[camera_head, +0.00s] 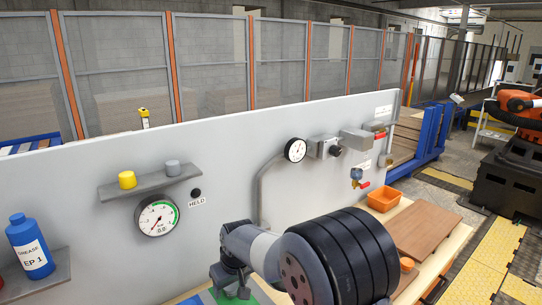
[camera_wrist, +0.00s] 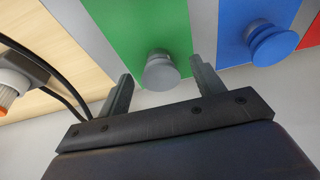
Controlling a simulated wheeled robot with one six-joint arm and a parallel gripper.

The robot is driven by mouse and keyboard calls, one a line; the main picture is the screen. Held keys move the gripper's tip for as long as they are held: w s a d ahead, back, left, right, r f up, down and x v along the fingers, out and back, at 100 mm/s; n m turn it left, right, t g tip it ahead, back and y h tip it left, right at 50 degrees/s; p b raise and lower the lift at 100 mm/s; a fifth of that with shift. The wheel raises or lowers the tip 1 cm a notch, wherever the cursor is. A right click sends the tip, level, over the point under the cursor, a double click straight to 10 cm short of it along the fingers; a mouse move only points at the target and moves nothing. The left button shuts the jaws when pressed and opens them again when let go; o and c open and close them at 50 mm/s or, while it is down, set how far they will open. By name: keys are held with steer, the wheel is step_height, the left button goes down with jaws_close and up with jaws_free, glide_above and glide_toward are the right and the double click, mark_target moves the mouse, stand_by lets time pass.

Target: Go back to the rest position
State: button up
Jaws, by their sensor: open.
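My gripper (camera_wrist: 158,84) is open, its two fingers spread apart with nothing held between them. It also shows in the head view (camera_head: 230,284), low in the picture over the worktop. In the wrist view a grey round knob (camera_wrist: 160,72) on a green panel (camera_wrist: 140,22) appears between the fingertips, with a visible gap on each side. A blue knob (camera_wrist: 272,44) on a blue panel stands to the right of the right finger. My arm hides part of the worktop in the head view.
A grey upright panel carries a shelf (camera_head: 150,181) with a yellow and a grey knob, gauges (camera_head: 157,216) and valves. A blue grease bottle (camera_head: 30,246) stands at left. An orange bin (camera_head: 384,199) and brown boards (camera_head: 428,229) lie right of my arm.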

steer(key=p+v, duration=0.4)
steer(key=v, duration=0.3)
steer(key=shift+r, duration=0.35)
steer(key=shift+d, duration=0.2)
